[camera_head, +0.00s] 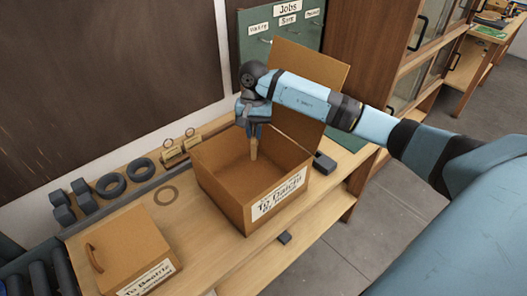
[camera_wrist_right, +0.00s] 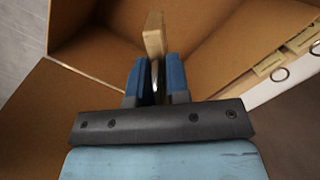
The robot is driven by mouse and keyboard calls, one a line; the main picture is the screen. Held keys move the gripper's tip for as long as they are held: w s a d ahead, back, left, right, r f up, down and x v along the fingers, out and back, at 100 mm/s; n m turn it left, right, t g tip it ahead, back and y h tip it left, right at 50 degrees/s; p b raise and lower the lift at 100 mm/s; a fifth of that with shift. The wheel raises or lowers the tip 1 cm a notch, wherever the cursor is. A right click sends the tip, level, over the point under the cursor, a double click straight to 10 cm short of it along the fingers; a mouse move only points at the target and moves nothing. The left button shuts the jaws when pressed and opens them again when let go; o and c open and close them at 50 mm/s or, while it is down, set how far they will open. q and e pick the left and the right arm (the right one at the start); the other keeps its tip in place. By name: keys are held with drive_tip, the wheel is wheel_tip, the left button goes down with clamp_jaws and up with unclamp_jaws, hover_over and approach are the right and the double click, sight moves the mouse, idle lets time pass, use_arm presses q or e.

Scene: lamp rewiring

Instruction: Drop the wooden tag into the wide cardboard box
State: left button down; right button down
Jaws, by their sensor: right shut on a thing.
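The wooden tag (camera_head: 254,149) is a small pale wooden piece. My right gripper (camera_head: 254,134) is shut on it and holds it pointing down over the opening of the wide cardboard box (camera_head: 223,194). In the right wrist view the tag (camera_wrist_right: 154,36) sticks out between the two blue fingers of the right gripper (camera_wrist_right: 155,75), with the box's brown inner walls (camera_wrist_right: 105,75) around it. The box stands open on the workbench, with a flap raised at the back and a white label on its front. My left gripper is not in view.
A smaller closed cardboard box (camera_head: 135,247) with a handle stands front left on the workbench (camera_head: 195,240). A small dark block (camera_head: 285,238) lies before the box.

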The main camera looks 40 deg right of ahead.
drive_tip(key=shift+f, duration=0.9)
drive_tip(key=c, duration=1)
unclamp_jaws()
drive_tip(key=shift+r, duration=0.15)
drive_tip(key=shift+w+d+r+b, duration=0.1)
drive_tip(key=shift+r+b, duration=0.2)
drive_tip(key=shift+r, duration=0.1)
drive_tip(key=shift+w+d+r+b, duration=0.2)
drive_tip(key=shift+r+b, duration=0.2)
drive_tip(key=shift+r, duration=1.7)
drive_tip(key=shift+w+d+r+b, duration=0.25)
drive_tip(key=shift+r+b, duration=0.2)
drive_tip(key=shift+r, duration=1.65)
drive_tip(key=shift+w+d+r+b, duration=0.2)
drive_tip(key=shift+r+b, duration=0.2)
drive_tip(key=shift+r, duration=1.7)
drive_tip(key=shift+a, duration=0.1)
